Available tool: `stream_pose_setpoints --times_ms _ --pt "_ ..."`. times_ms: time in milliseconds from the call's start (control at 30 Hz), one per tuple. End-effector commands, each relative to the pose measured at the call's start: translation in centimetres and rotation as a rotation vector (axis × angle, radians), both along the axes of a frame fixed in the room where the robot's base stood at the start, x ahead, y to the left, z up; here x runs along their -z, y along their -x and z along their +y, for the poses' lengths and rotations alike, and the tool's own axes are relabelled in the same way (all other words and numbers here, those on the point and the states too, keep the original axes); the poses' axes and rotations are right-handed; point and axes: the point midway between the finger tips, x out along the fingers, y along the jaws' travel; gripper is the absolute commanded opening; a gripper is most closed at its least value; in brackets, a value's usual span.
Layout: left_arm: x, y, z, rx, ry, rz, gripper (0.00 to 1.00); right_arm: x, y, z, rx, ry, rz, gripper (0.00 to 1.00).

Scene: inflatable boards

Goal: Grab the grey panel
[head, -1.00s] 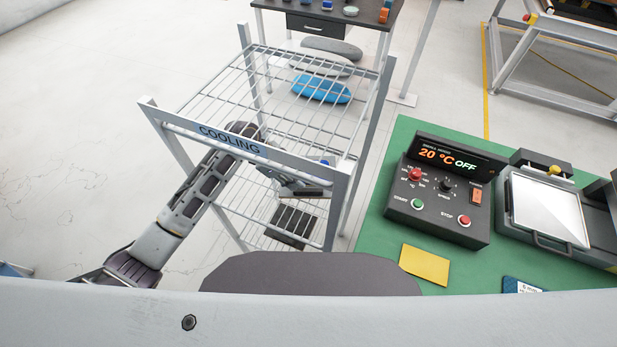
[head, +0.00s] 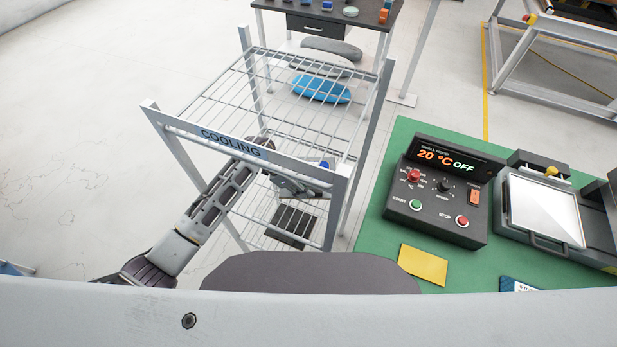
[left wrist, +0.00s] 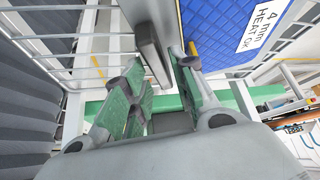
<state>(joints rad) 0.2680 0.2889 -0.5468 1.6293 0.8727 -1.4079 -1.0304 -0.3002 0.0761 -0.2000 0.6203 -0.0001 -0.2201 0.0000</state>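My left gripper (head: 300,186) is inside the cooling rack, below its upper wire shelf, partly hidden by the rack's front bar. In the left wrist view its green-padded fingers (left wrist: 160,72) stand apart. A dark grey narrow bar-like edge (left wrist: 150,42) lies between and beyond the fingertips; I cannot tell whether it is the grey panel or whether the pads touch it. A blue board (left wrist: 218,30) with a white label is just right of the fingers. A dark slatted item (head: 292,222) lies lower in the rack. My right gripper is not in view.
The cooling rack's (head: 232,143) posts and wires surround my left gripper. A green bench (head: 400,160) with a control box (head: 440,190) and a press (head: 545,210) stands at right. Blue (head: 320,88) and grey (head: 332,50) rounded boards lie further back.

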Motion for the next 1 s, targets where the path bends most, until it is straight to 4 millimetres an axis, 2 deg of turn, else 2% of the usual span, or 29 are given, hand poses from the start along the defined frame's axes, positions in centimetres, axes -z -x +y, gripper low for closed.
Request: stream_pose_setpoints --times_ms 200,633,833,1000 --pt "1.00 0.01 -0.63 0.001 0.000 -0.001 0.27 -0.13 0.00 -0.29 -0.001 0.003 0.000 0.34" --pt "1.04 0.01 -0.61 0.000 -0.001 -0.001 0.27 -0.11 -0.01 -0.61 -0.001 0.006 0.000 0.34" --pt "1.03 0.00 -0.59 0.000 -0.001 -0.001 0.02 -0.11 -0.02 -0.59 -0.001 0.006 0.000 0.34" --pt "0.95 -0.05 -0.62 0.001 0.001 -0.003 0.00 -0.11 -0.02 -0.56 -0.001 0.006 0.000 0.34"
